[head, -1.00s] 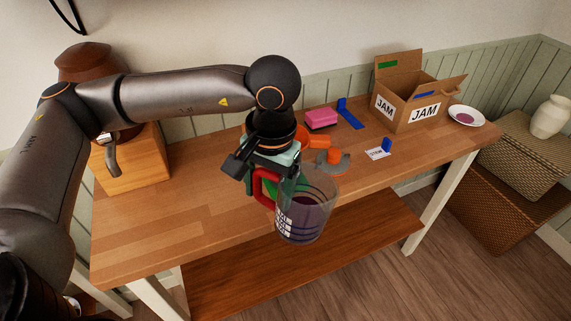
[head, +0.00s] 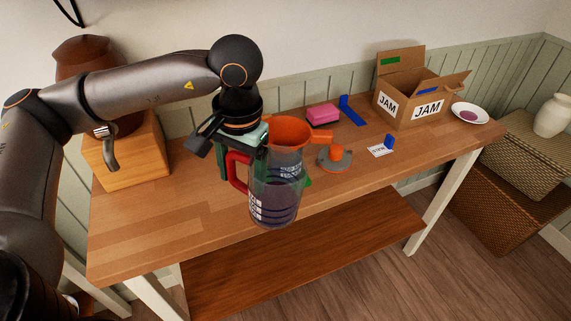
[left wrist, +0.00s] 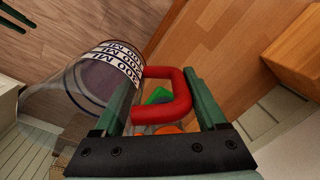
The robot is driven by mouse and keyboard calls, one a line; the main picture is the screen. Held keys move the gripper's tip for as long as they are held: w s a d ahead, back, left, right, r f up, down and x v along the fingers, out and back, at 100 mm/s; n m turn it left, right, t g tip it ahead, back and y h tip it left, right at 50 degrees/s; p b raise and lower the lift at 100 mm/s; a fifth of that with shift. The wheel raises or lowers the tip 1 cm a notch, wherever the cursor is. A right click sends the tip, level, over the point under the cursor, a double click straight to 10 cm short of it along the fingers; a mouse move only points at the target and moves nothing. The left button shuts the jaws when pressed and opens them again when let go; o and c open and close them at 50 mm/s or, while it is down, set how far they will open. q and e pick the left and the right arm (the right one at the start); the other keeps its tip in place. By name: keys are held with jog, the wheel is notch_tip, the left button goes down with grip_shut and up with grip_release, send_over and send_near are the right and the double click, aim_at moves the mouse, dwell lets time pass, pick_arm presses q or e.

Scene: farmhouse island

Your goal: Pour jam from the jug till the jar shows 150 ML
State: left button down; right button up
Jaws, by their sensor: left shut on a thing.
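My left gripper (head: 238,160) is shut on the red handle of the clear jug (head: 262,205). The jug is roughly upright, holds dark purple jam low down and hangs over the front of the table. In the left wrist view the red handle lies between the green fingers (left wrist: 158,85), and the jug (left wrist: 95,75) shows a white ML scale. An orange funnel (head: 290,131) stands just behind the jug. A jar seems to be below it, seen only partly past and through the jug; its jam level cannot be read. My right gripper is out of view.
A grey disc with an orange knob (head: 335,158), a white card with a blue block (head: 380,150), a pink block (head: 322,113) and a blue bracket (head: 351,113) lie to the right. A JAM carton (head: 410,108) and a plate (head: 470,114) stand beyond. A wooden block (head: 135,160) stands left.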

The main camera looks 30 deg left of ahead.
pick_arm(q)
jog(key=a+b, duration=0.2)
jog(key=a, duration=0.6)
jog(key=shift+a, duration=0.35)
